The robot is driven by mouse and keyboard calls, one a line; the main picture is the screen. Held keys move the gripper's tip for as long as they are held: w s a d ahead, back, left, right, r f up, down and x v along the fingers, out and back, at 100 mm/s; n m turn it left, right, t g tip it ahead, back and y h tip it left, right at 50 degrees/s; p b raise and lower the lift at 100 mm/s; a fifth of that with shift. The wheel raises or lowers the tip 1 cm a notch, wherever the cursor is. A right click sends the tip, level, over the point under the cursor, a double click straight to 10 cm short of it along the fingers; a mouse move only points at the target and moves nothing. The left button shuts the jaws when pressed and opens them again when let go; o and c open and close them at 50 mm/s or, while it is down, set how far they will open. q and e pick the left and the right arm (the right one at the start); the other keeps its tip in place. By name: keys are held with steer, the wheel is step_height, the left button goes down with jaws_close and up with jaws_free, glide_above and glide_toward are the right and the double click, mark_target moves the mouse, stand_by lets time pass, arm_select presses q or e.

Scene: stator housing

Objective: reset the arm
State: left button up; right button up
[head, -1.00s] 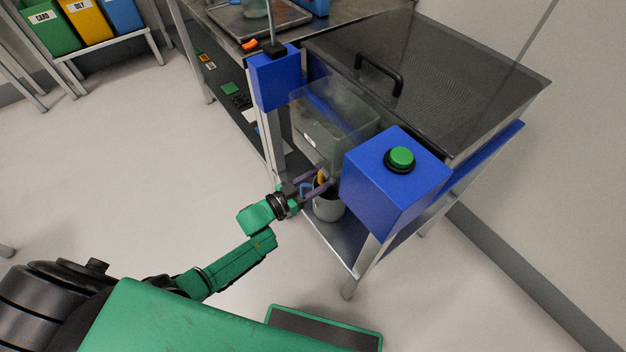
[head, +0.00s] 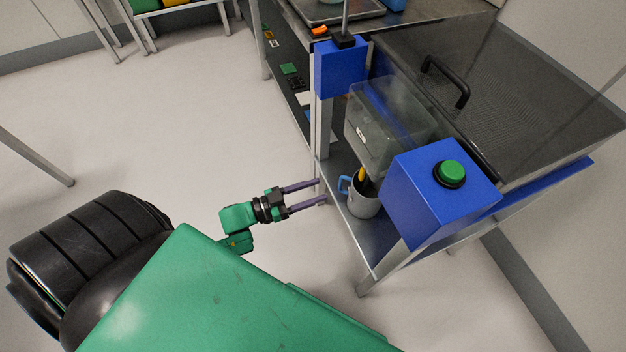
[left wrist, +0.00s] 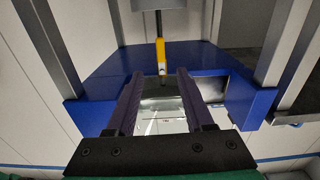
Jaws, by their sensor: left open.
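My left gripper (head: 321,191) is open and empty, with its two purple fingers spread. It is in front of the open side of the blue-and-metal stand, left of the grey mug (head: 361,202) and apart from it. The mug stands upright on the stand's lower shelf, with a blue handle and a yellow-and-dark item (head: 361,174) sticking out. In the left wrist view the fingertips (left wrist: 159,74) frame a gap with nothing between them. A yellow piece on a dark rod (left wrist: 161,52) shows beyond them. My right gripper is not in view.
A dark mesh cover with a black handle (head: 447,80) lies behind. A shelved bench (head: 290,85) stands to the left of it. The floor left of my gripper is clear.

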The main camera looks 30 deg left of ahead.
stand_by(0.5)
arm_select(q)
steer(key=s+a+f+n+g+y+p, duration=0.4)
steer(key=a+f+y+p, duration=0.4)
steer(key=f, duration=0.5)
steer(key=s+f+g+y+p, duration=0.1)
steer(key=s+f+g, duration=0.2)
steer(key=s, duration=0.5)
steer(key=s+d+f+n+g+y, duration=0.1)
steer(key=s+f+g, duration=0.2)
steer(key=s, duration=0.5)
steer(key=s+f+g+y+p, duration=0.1)
steer(key=s+f, duration=0.3)
steer(key=s, duration=0.4)
steer(key=shift+s+d+g+y+p, duration=0.15)
steer(key=shift+s+g+y+p, duration=0.2)
steer(key=shift+g, duration=0.55)
